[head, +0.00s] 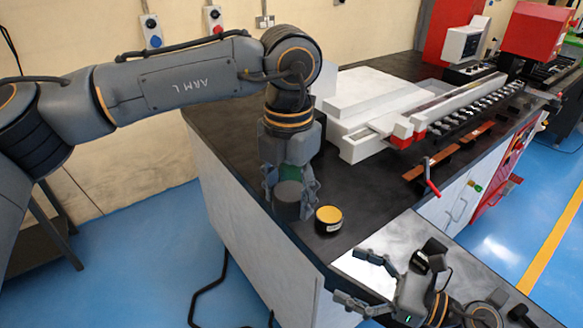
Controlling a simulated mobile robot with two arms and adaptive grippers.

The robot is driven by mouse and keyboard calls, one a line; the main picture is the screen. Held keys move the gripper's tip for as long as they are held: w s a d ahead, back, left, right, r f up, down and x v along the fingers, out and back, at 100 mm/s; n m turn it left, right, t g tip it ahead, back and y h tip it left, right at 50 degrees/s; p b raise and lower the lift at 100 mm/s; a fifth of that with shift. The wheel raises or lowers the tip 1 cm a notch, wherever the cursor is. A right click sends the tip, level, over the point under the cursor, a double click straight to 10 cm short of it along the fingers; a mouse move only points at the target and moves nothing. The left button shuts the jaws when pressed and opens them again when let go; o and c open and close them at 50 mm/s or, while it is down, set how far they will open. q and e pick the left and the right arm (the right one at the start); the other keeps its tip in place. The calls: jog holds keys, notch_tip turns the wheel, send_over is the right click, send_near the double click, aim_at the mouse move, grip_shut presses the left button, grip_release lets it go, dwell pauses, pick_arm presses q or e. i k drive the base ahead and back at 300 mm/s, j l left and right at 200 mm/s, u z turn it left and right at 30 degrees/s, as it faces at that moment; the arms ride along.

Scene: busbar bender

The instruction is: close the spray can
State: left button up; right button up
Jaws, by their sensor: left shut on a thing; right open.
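A short black can with a yellow top (328,216) and a pale label stands upright near the front left corner of the dark bench top. My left gripper (291,200) points down just left of it and is shut on a dark grey cylinder (288,194). The cylinder looks like a cap, but I cannot be sure. It is close beside the can, and I cannot tell whether they touch. My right gripper (348,275) is open and empty at the lower right, with its fingers pointing left over a bright metallic surface.
The dark bench top (225,120) is clear on the left. A long white and red machine (400,110) stands on it behind the can. A red-handled lever (431,178) sticks out at the front right. The bench edge is close to the can.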

aim_at(287, 172)
jog(key=i, duration=0.9)
